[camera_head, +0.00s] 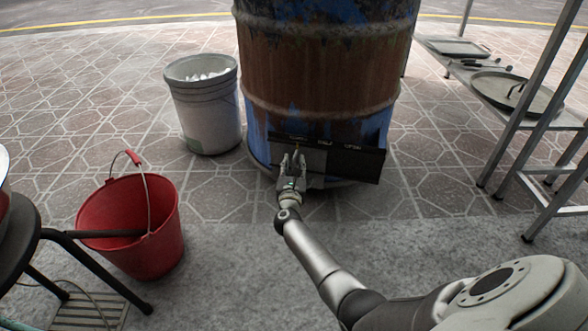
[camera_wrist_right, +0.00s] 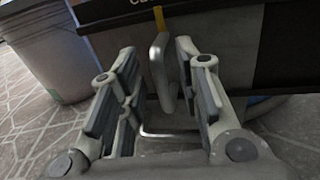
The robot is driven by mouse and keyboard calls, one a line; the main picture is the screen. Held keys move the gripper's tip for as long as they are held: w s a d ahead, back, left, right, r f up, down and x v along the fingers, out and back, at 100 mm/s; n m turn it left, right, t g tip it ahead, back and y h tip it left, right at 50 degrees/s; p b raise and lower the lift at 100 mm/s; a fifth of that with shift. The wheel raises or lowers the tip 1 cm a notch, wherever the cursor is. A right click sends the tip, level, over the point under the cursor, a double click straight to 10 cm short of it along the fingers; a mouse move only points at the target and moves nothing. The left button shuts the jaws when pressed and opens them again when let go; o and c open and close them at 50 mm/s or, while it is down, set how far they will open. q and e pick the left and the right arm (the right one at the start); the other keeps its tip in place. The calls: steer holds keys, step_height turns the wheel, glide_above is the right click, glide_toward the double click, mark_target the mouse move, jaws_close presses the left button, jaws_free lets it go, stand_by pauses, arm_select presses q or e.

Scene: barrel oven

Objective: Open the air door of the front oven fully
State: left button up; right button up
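The barrel oven (camera_head: 320,60) is a rusty brown and blue drum. Its air door is a low black panel (camera_head: 355,163) at the base with several white words along the top edge and a grey plate (camera_head: 315,160) at its left part. In the right wrist view a light grey upright handle (camera_wrist_right: 160,72) stands under a yellow mark (camera_wrist_right: 159,18), near the leftmost word. My right gripper (camera_head: 291,162) is at the panel's left end. In the wrist view its fingers (camera_wrist_right: 156,55) are open on both sides of the handle, with gaps showing. My left gripper is not in view.
A white bucket (camera_head: 207,115) stands close to the oven's left. A red bucket (camera_head: 130,225) and a dark stool (camera_head: 40,235) are at the lower left. A metal rack (camera_head: 500,140) with trays and a lid stands at the right. The paving between is clear.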

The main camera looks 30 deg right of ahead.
steer(key=shift+w+d, duration=0.35)
steer(key=shift+w, duration=0.15)
jaws_close()
steer(key=shift+s+d, duration=0.1)
steer(key=shift+s, duration=0.1)
steer(key=s+d, duration=0.3)
steer(key=s, duration=0.1)
steer(key=s+d+p, duration=0.1)
steer(key=s+d, duration=0.7)
steer(key=shift+s+f, duration=0.15)
steer(key=shift+s, duration=0.2)
